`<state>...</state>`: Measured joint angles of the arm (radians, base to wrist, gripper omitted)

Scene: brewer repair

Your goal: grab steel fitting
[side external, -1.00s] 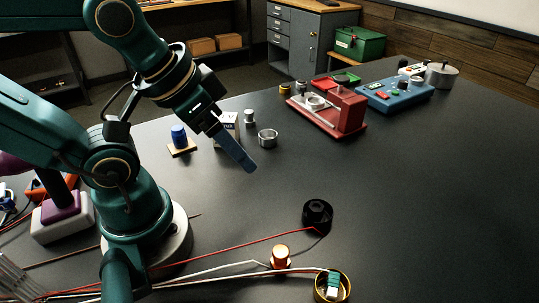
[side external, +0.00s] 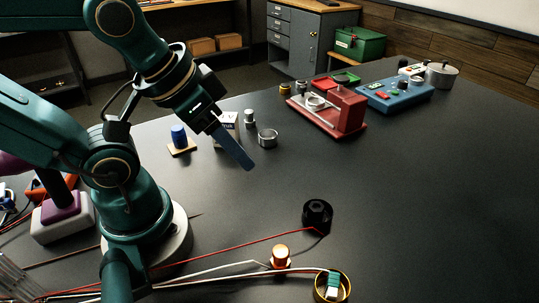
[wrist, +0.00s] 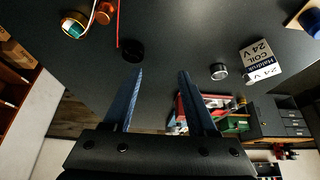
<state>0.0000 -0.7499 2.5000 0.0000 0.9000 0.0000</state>
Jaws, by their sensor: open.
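A short, round steel fitting (side external: 267,138) with a dark opening stands on the dark table in the side view. It also shows in the wrist view (wrist: 219,72), right of the fingers. A smaller silvery cylinder (side external: 249,118) stands behind it; I cannot tell which one the task means. My gripper (side external: 246,165) hangs over the table, just in front and left of the round fitting, not touching it. In the wrist view my gripper (wrist: 160,73) has its two blue fingers spread apart with nothing between them.
A white coil box (side external: 228,126) and a blue cylinder on a wooden base (side external: 180,140) stand left of the fitting. A red machine (side external: 338,108) stands to the right. A black round part (side external: 317,214), an orange lamp (side external: 280,257) and wires lie in front.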

